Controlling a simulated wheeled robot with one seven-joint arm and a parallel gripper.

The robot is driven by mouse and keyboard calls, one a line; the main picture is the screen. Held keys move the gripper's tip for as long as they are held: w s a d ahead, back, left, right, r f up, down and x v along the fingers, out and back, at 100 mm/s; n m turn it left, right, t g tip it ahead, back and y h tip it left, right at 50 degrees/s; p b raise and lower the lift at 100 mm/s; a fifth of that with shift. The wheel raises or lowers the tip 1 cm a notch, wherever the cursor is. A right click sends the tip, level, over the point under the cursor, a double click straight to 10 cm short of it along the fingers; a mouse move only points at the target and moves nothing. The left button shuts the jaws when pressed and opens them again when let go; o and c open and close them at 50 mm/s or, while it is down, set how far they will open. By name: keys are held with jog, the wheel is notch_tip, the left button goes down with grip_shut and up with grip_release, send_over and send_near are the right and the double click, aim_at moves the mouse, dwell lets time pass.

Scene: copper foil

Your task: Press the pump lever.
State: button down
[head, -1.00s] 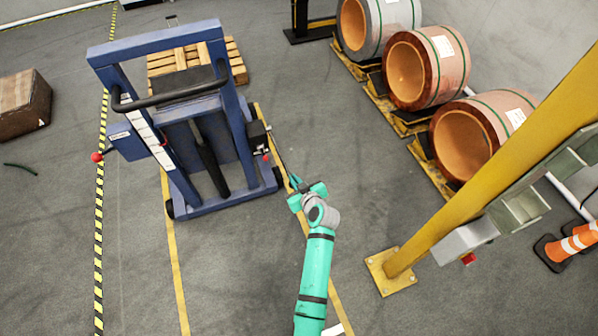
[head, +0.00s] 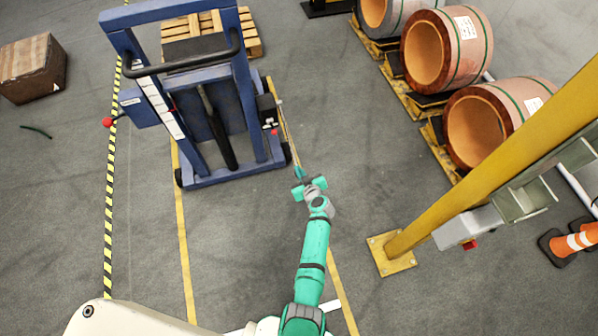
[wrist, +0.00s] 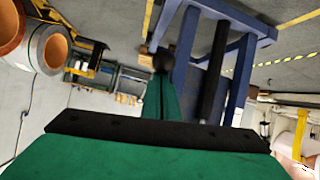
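A blue pump stacker (head: 262,115) stands upright at upper left of centre in the head view. Its pump lever looks to be the black bar (head: 222,140) with a thick grip, slanting down in the middle of the frame. The lever also shows in the wrist view (wrist: 214,75), beyond my fingers and to their right. My gripper (head: 298,175) is low, just off the stacker's front right corner, apart from the lever. In the wrist view its green fingers (wrist: 163,98) look together, with nothing seen between them.
A yellow post (head: 480,165) on a base plate rises at the right. Copper coils (head: 485,125) lie on yellow pallets behind it. A curved black handle (head: 185,65) crosses the stacker above the lever. The floor in front of the stacker is clear.

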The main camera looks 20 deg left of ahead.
jog(key=shift+s+d+f+h, duration=0.15)
jog(key=shift+s+d+f, duration=0.25)
jog(key=shift+f, duration=0.3)
jog(key=shift+s+d+f+h, duration=0.15)
jog(key=shift+s+d+f, duration=0.15)
jog(key=shift+f, duration=0.35)
jog(key=r, duration=0.1)
jog(key=w+a+r, duration=0.1)
jog(key=r, duration=0.3)
jog(key=shift+w+a+r, duration=0.15)
jog(key=shift+w+a, duration=0.15)
jog(key=shift+w, duration=0.05)
jog(key=s+d, duration=0.5)
jog(key=s, duration=0.3)
jog(key=shift+r, duration=0.45)
jog(key=shift+w+a, duration=0.1)
jog(key=shift+a, duration=0.05)
